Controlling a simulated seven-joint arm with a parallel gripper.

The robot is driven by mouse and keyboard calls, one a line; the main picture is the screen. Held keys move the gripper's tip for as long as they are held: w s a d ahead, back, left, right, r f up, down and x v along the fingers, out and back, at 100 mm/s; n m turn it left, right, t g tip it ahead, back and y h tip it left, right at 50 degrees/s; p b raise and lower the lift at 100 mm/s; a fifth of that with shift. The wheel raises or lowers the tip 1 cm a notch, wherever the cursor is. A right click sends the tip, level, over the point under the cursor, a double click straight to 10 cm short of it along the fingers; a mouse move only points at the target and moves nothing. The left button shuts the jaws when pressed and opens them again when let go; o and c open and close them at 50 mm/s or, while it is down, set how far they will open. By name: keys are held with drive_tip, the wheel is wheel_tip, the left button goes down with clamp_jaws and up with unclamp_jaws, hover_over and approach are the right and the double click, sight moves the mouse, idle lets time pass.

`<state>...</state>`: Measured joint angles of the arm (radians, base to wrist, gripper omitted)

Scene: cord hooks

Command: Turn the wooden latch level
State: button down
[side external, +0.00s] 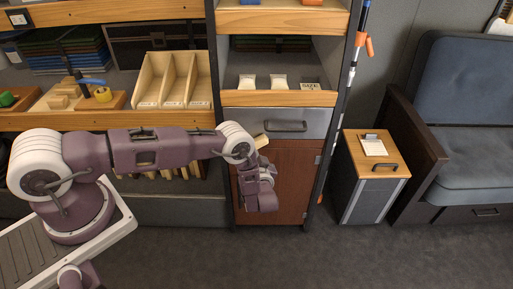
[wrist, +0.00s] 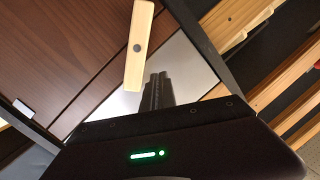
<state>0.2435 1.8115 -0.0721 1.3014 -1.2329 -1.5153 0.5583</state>
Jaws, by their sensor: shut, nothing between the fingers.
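The wooden latch (wrist: 138,45) is a pale bar with a dark round pivot, in the upper middle of the wrist view. In the side view the latch (side external: 262,141) shows partly behind my arm, tilted, at the top of the brown cabinet door (side external: 300,180). My gripper (wrist: 157,92) is shut and empty. Its dark fingers are just right of the latch's lower end in the wrist view; I cannot tell whether they touch it. In the side view my gripper's fingertips are hidden by the hand and wrist in front of the door.
A grey drawer (side external: 310,122) with a bar handle (side external: 287,126) sits just above the door. A grey side cabinet (side external: 370,190) and a blue seat (side external: 465,150) stand to the right. Open shelves with a wooden divider box (side external: 172,82) are at left. The floor in front is clear.

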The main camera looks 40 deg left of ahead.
sight(256, 134)
drive_tip(key=s+r+n+t+h, duration=0.4)
drive_tip(key=s+r+n+h, duration=0.1)
drive_tip(key=n, duration=0.4)
drive_tip(key=x, duration=0.9)
drive_tip(key=shift+w+d+f, duration=0.1)
drive_tip(key=shift+w+f, duration=0.2)
drive_tip(key=shift+w+d+f, duration=0.2)
drive_tip(key=shift+d+f, duration=0.1)
drive_tip(key=shift+f, duration=0.25)
drive_tip(key=shift+w+d+f, duration=0.25)
drive_tip(key=shift+d+f, duration=0.05)
drive_tip(key=shift+f, duration=0.2)
drive_tip(key=shift+w+d+f, duration=0.25)
drive_tip(key=shift+f, duration=0.15)
